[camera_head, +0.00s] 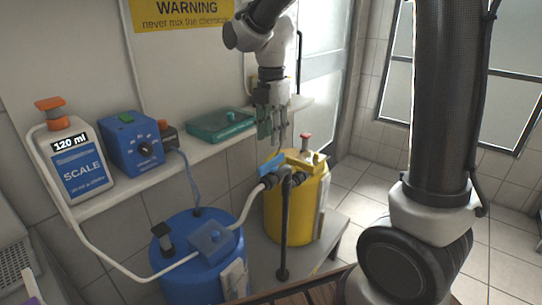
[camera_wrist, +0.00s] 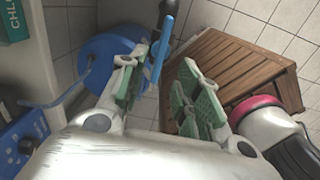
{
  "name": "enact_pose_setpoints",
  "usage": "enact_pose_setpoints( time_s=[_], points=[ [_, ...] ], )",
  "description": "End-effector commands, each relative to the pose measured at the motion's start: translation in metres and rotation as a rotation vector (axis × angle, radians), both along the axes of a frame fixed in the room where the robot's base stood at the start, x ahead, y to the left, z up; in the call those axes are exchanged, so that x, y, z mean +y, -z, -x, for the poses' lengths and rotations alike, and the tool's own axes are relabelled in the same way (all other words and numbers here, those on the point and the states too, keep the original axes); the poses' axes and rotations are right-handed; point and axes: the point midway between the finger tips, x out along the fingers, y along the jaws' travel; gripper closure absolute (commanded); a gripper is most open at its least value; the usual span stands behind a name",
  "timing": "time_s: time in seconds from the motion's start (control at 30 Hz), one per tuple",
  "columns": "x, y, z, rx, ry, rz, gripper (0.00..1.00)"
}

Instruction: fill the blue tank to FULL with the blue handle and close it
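The blue tank (camera_head: 185,275) stands low at the front in the head view, with a blue box and hose fittings on its lid. It shows as a round blue shape in the wrist view (camera_wrist: 101,65). The blue handle (camera_head: 271,166) sits on the dark pipe fitting in front of the yellow tank. In the wrist view the blue handle (camera_wrist: 159,52) is a narrow bar close to my left finger pads; I cannot tell whether they touch. My gripper (camera_head: 272,138) points down above the handle. Its green-padded fingers (camera_wrist: 165,85) are apart, with nothing held between them.
A shelf holds the scale bottle (camera_head: 78,165) reading 120 ml, a blue dial box (camera_head: 131,147) and a green flat device (camera_head: 221,125). The yellow tank (camera_head: 312,205) stands behind the pipe (camera_head: 285,235). A white hose (camera_head: 105,262) runs to the blue tank. Floor is clear at right.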

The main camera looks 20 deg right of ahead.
Motion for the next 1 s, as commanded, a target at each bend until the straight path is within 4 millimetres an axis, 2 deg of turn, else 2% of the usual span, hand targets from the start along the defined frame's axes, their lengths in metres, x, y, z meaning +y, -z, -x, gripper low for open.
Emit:
enact_pose_setpoints(
  time_s=[0.17, 0.4, 0.6, 0.93, 1.0],
  points=[
    [0.000, 0.010, 0.001, 0.003, -0.054, 0.001, 0.67],
    [-0.001, 0.051, 0.001, 0.004, -0.051, 0.001, 0.67],
    [-0.001, 0.074, 0.001, 0.002, -0.050, 0.001, 0.67],
    [0.000, 0.078, 0.000, 0.000, -0.049, 0.000, 0.67],
    [0.000, 0.078, 0.000, 0.000, -0.049, 0.000, 0.80]
  ],
)
